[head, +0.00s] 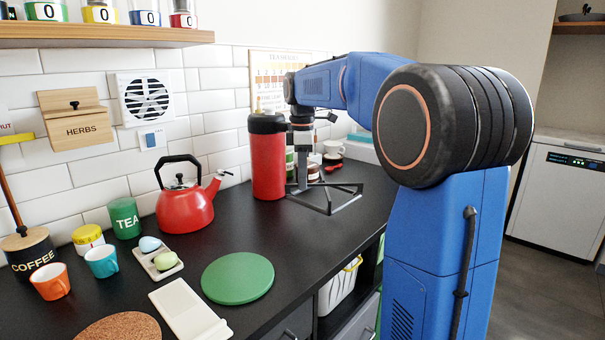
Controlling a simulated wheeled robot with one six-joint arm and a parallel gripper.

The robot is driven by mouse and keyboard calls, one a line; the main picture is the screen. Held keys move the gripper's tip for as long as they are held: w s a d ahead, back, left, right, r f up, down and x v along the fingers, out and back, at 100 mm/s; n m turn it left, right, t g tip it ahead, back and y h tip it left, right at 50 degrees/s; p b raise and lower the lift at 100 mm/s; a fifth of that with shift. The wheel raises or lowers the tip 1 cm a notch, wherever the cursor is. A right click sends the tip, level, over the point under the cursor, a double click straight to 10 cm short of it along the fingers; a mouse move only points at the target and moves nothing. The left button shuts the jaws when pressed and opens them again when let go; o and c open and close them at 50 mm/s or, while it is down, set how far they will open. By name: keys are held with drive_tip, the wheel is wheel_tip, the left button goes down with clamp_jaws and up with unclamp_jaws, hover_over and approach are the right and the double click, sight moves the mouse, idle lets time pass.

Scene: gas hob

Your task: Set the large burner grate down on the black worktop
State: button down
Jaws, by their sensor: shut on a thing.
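The large burner grate (346,204), a dark frame of thin bars, is at the far part of the black worktop (225,230), right of the red flask. My gripper (302,182) points down and is shut on the grate at its left side. The grate is roughly level and very low over the worktop. I cannot tell whether its bars touch the surface.
The red flask (268,160) stands close left of my gripper. A red kettle (185,205) is further left. Cups and jars stand behind the grate. A green round mat (238,278) lies nearer. Bare worktop lies between the mat and the grate.

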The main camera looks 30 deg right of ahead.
drive_tip(key=shift+f, duration=2.6)
drive_tip(key=shift+f, duration=0.85)
idle(1.0)
drive_tip(key=c, duration=1.8)
unclamp_jaws()
drive_tip(key=shift+c, duration=0.2)
wheel_tip(320, 180, up, 17)
drive_tip(key=shift+r, duration=0.2)
drive_tip(key=shift+s, duration=0.1)
